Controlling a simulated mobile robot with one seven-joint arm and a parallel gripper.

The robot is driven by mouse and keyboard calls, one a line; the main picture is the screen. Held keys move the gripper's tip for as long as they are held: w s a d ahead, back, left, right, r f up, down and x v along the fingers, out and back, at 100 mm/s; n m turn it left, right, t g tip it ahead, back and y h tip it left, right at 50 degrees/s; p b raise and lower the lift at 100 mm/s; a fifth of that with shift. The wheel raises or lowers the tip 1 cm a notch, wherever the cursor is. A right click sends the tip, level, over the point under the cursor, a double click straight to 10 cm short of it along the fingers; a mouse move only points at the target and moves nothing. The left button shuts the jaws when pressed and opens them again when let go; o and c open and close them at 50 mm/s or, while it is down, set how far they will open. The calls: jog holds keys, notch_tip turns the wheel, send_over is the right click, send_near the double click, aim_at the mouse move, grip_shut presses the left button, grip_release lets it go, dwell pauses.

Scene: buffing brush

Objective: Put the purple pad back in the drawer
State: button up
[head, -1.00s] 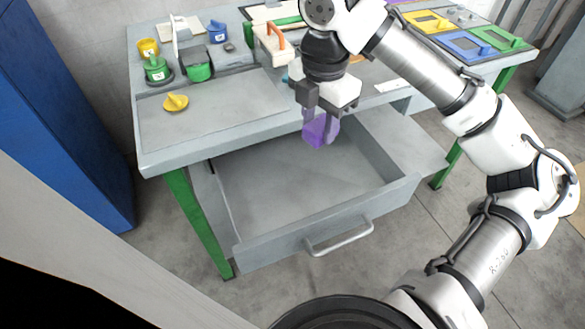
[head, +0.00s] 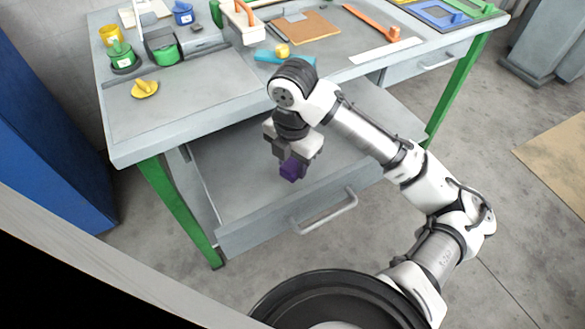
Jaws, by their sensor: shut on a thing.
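The purple pad (head: 292,169) is a small dark purple block held at the tip of my gripper (head: 291,160). My gripper is shut on it, and its fingers are mostly hidden behind the pad and the gripper body. The open drawer (head: 225,180) is grey with a bar handle at its front and is pulled out from under the workbench. In the head view the gripper and pad appear over the drawer's inside, towards the front panel. I cannot tell how far the pad is above the drawer floor. The part of the drawer behind my arm is hidden.
The workbench (head: 215,96) has green legs and carries a yellow knobbed piece (head: 144,89), green pots, a brown board (head: 300,28) and an orange-handled block. A second drawer (head: 420,65), at the right, is closed. A blue cabinet (head: 45,140) stands at the left.

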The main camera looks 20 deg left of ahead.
jog(key=shift+f, duration=1.35)
jog(key=shift+f, duration=0.1)
jog(key=shift+f, duration=0.15)
jog(key=o, duration=1)
jog(key=shift+o, duration=0.2)
notch_tip(320, 180, up, 13)
jog(key=shift+f+p, duration=0.2)
jog(key=shift+p, duration=0.25)
